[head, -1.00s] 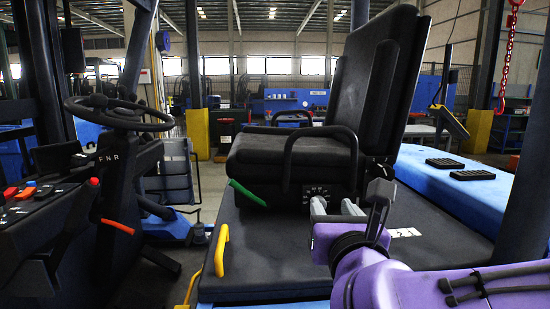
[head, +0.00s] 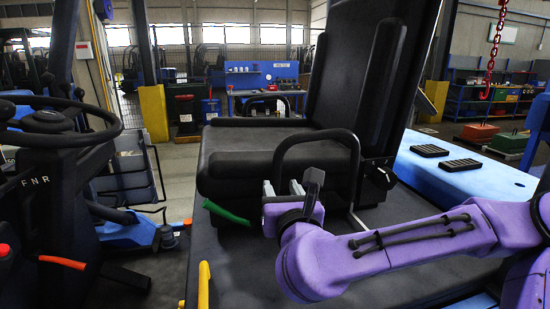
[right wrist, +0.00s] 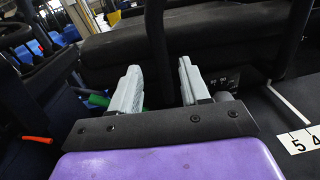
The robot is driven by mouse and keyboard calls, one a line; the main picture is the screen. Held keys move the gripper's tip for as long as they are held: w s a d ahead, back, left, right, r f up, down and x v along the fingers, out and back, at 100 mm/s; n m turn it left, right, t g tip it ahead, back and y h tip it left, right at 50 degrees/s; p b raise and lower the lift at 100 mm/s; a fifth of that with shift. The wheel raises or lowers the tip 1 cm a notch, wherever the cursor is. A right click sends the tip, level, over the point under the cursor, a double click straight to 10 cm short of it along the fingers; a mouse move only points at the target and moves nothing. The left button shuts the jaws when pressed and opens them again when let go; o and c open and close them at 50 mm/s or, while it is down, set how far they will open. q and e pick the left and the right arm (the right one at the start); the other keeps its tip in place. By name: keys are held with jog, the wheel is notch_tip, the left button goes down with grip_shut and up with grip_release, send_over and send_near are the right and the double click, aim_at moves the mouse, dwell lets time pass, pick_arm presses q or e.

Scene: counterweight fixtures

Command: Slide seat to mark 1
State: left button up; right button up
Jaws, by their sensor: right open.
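The black seat (head: 270,150) has a tall backrest (head: 350,75) and a looped armrest (head: 318,135), and stands on a dark deck. A green lever (head: 226,213) sticks out low on its front left side. My right gripper (head: 283,188) is open and empty beside the seat's near side, right of the lever. In the right wrist view its grey fingers (right wrist: 160,82) point at the seat's lower side, and the green lever (right wrist: 98,100) is just left of them, partly hidden. A white number strip (right wrist: 302,142) shows 5 and 4. Mark 1 is not visible. My left gripper is out of view.
A steering wheel and console (head: 50,140) stand at the left. A yellow handle (head: 204,285) rises at the deck's front left edge. A blue surface with two black pads (head: 430,150) lies at the right. My purple right arm covers part of the deck.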

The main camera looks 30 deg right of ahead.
aim_at(277, 180)
jog(key=p+x, duration=0.1)
jog(key=x, duration=0.5)
jog(key=shift+w, duration=0.15)
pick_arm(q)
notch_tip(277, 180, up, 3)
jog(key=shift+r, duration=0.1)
pick_arm(e)
jog(key=shift+c, duration=0.3)
